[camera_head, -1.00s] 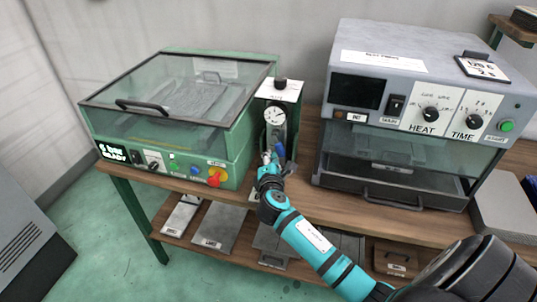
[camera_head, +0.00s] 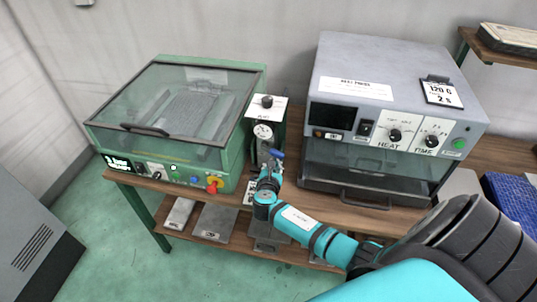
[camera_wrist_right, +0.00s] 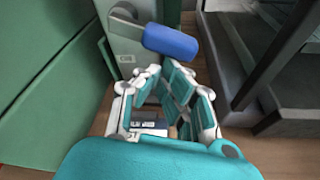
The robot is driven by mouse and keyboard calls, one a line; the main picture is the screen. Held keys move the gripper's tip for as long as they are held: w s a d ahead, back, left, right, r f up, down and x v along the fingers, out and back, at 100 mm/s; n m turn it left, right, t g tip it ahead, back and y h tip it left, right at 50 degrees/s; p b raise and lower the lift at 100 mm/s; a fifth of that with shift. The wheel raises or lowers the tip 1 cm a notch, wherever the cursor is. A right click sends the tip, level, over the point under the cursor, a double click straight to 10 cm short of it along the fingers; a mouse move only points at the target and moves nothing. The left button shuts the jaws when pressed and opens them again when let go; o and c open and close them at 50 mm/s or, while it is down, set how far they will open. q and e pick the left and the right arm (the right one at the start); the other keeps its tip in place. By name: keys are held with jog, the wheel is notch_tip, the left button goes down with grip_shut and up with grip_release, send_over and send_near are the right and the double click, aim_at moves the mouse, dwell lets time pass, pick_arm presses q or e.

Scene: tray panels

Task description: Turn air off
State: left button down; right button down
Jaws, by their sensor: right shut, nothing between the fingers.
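The air unit is a narrow upright box (camera_head: 280,118) between the two machines, with a black knob (camera_head: 267,101) on top and a round gauge (camera_head: 263,132) on its front. Its blue valve lever (camera_head: 277,153) lies nearly level, pointing right and slightly down. The lever also shows in the right wrist view (camera_wrist_right: 170,42), on a metal pivot. My right gripper (camera_head: 268,172) is shut and empty, just below the lever. In the right wrist view its fingertips (camera_wrist_right: 172,75) are close beneath the lever; I cannot tell if they touch it. My left gripper is out of view.
A green machine with a clear lid (camera_head: 180,95) stands close on the left, with a red knob (camera_head: 214,184) near the air unit. A grey heat press (camera_head: 390,75) with a front handle (camera_head: 366,200) stands close on the right. The wooden table edge (camera_head: 340,216) runs below.

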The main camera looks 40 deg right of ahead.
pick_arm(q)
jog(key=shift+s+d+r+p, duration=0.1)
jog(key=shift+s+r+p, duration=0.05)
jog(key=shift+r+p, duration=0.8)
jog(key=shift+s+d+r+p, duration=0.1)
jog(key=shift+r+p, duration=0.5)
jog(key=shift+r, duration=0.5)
pick_arm(e)
jog(key=shift+s+d+r+n+g, duration=0.15)
jog(key=shift+s+d+r+n, duration=0.15)
jog(key=shift+r, duration=0.1)
jog(key=shift+s+d+r+n+g, duration=0.15)
jog(key=shift+s+r+n, duration=0.1)
jog(key=shift+r, duration=0.15)
